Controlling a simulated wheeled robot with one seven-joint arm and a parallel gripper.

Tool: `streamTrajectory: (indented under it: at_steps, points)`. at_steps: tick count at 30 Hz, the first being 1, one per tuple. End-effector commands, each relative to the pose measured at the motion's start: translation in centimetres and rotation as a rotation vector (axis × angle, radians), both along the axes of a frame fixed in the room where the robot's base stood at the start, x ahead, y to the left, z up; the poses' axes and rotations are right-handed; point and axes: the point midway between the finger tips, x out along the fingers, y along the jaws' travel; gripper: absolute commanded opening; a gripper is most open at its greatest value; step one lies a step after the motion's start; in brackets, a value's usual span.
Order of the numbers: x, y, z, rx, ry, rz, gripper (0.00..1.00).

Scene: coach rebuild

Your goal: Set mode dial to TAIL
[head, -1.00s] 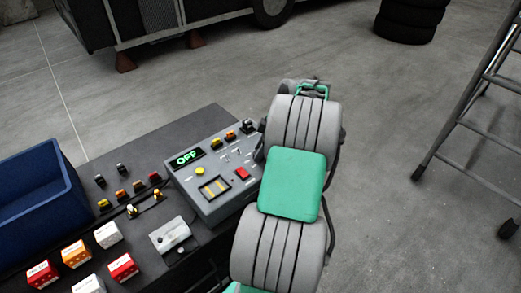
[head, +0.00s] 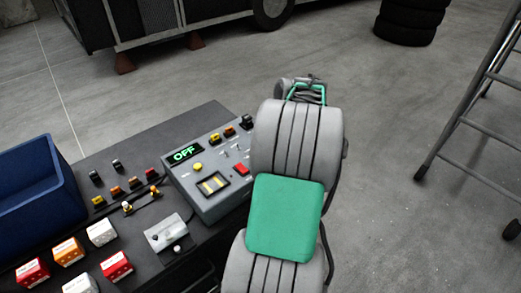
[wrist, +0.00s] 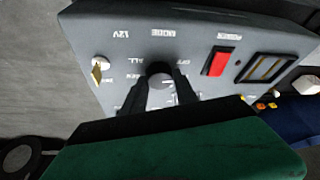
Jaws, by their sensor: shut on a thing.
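The grey control box (head: 212,170) stands on the dark bench, its display (head: 184,154) lit green with OFF. The mode dial (wrist: 159,68) is a dark round knob under the MODE label in the wrist view, with OFF and ALL among the markings around it. My gripper (wrist: 160,78) is shut on the dial, one dark finger on each side. The fingers hide much of the knob and some labels, so its pointer cannot be read. In the head view my arm hides the gripper and the dial.
A red switch (wrist: 217,61) sits close beside the dial, and a small metal toggle (wrist: 98,72) is on its other side. A blue bin (head: 38,205), several labelled boxes (head: 101,232) and small switches crowd the bench. A ladder (head: 470,115) stands on the floor at right.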

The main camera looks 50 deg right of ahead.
Motion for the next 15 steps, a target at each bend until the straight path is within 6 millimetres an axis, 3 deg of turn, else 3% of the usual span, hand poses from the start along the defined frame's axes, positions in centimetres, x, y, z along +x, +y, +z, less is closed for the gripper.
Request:
streamTrajectory:
  at_steps: [15]
  points:
    - [0.05, 0.26, -0.08, 0.000, -0.001, -0.339, 0.00]
